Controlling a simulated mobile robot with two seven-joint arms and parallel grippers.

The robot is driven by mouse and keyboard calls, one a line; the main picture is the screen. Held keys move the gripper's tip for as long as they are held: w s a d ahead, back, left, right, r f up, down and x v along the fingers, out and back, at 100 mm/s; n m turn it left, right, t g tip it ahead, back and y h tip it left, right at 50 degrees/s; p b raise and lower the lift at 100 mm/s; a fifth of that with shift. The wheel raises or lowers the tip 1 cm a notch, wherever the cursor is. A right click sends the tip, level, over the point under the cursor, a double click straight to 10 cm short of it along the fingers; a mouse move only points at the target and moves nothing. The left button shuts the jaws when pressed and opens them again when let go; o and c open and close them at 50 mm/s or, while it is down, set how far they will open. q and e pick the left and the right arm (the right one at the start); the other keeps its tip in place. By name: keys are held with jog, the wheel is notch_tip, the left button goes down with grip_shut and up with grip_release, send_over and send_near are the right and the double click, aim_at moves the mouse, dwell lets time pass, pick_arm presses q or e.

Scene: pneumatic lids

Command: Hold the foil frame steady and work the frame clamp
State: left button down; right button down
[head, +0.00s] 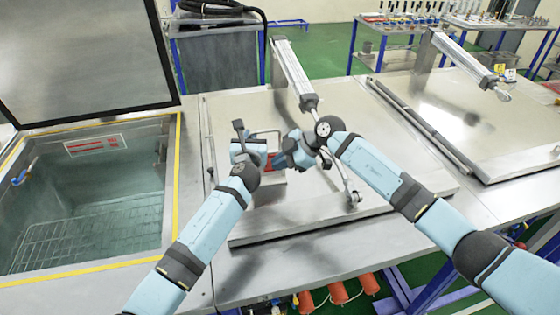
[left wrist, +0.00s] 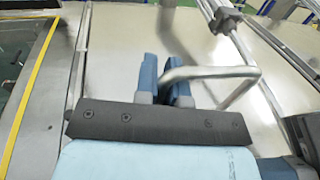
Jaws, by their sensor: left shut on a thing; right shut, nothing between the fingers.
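In the head view my left gripper (head: 252,147) is over the left part of the middle metal lid (head: 290,215). In the left wrist view its two blue fingers (left wrist: 165,80) are shut on a bent grey metal tube handle (left wrist: 218,73). Part of the handle (head: 268,133) shows behind the gripper in the head view. My right gripper (head: 281,160) is shut and empty, close to the right of the left one. A little red shows between them, too small to name. I cannot pick out a foil frame or a frame clamp.
A pneumatic cylinder (head: 293,75) slants down over the middle lid, its rod ending near my right forearm. An open tank (head: 85,215) with a raised lid (head: 85,55) is at left. Another lid (head: 450,115) with a cylinder (head: 462,60) is at right.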

jog(key=shift+s+f, duration=0.1)
jog(key=shift+f, duration=0.05)
jog(key=f+t, duration=0.1)
jog(key=f+n+t+y, duration=0.1)
jog(key=f+n+t, duration=0.1)
jog(key=t, duration=0.1)
jog(key=shift+s, duration=0.25)
jog(key=shift+w+f+n+t+y, duration=0.15)
jog(key=shift+f+n+t+y, duration=0.5)
jog(key=shift+n+t, duration=0.2)
jog(key=shift+w+f+n+t, duration=0.2)
jog(key=shift+n+t, duration=0.15)
jog(key=shift+t, duration=0.1)
jog(key=shift+r, duration=0.15)
jog(key=shift+r, duration=0.65)
